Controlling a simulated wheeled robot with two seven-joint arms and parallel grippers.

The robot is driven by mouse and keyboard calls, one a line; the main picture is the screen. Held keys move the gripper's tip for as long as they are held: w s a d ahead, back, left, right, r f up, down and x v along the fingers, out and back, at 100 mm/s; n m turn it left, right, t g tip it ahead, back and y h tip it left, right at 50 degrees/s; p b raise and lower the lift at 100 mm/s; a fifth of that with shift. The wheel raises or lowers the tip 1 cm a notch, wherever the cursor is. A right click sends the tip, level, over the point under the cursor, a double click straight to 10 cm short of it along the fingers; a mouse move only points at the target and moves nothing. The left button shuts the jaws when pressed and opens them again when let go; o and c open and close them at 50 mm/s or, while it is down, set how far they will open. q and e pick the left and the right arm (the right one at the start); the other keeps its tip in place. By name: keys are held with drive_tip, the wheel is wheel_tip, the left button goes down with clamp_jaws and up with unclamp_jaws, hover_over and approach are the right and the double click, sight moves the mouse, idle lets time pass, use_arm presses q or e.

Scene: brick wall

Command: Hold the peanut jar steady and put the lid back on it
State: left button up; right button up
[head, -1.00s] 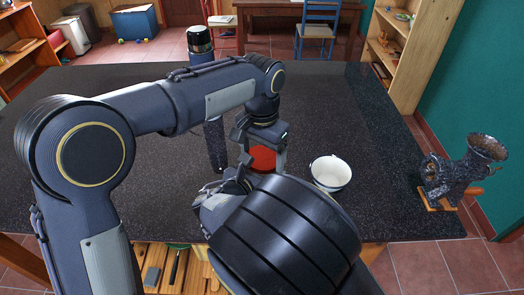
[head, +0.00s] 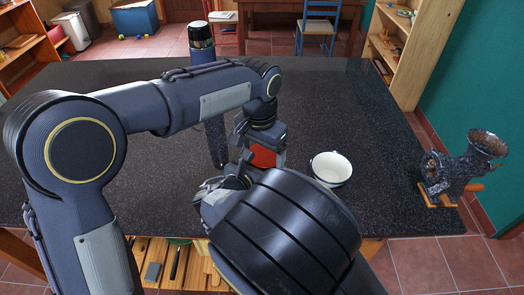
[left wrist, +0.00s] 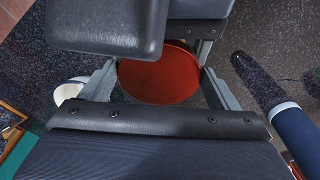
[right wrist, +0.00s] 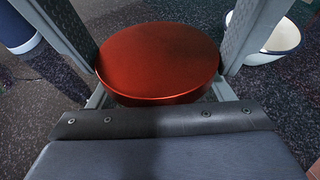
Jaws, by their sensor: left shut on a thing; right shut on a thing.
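The red round lid (right wrist: 158,55) lies between the fingertips of my left gripper (head: 264,150), which comes down from above. The left gripper is shut on the lid. The lid also shows between the fingers in the left wrist view (left wrist: 160,75). My right gripper (right wrist: 160,98) comes in from the side, with its fingers running below the lid. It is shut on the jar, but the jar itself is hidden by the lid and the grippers. I cannot tell whether lid and jar touch.
A white bowl (head: 331,169) stands close to the right of the grippers. A metal grinder (head: 462,165) is at the table's right edge. The dark table (head: 370,110) is clear at the back right.

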use_arm(q)
drive_tip(key=shift+s+a+f, duration=0.2)
drive_tip(key=shift+f, duration=0.3)
use_arm(e)
drive_tip(key=shift+d+r, duration=0.15)
use_arm(q)
drive_tip(key=shift+s+a+r+t+h, duration=0.15)
drive_tip(key=shift+r+t+h, duration=0.1)
drive_tip(key=shift+t+h, duration=0.15)
use_arm(e)
drive_tip(key=shift+w, duration=0.1)
drive_tip(key=shift+d, duration=0.1)
use_arm(q)
drive_tip(key=shift+s+r+t+h, duration=0.1)
drive_tip(key=shift+r+t+h, duration=0.2)
drive_tip(key=shift+h, duration=0.1)
drive_tip(key=shift+f, duration=0.5)
drive_tip(key=o, duration=1)
use_arm(e)
drive_tip(key=c, duration=0.5)
use_arm(q)
drive_tip(key=o, duration=0.3)
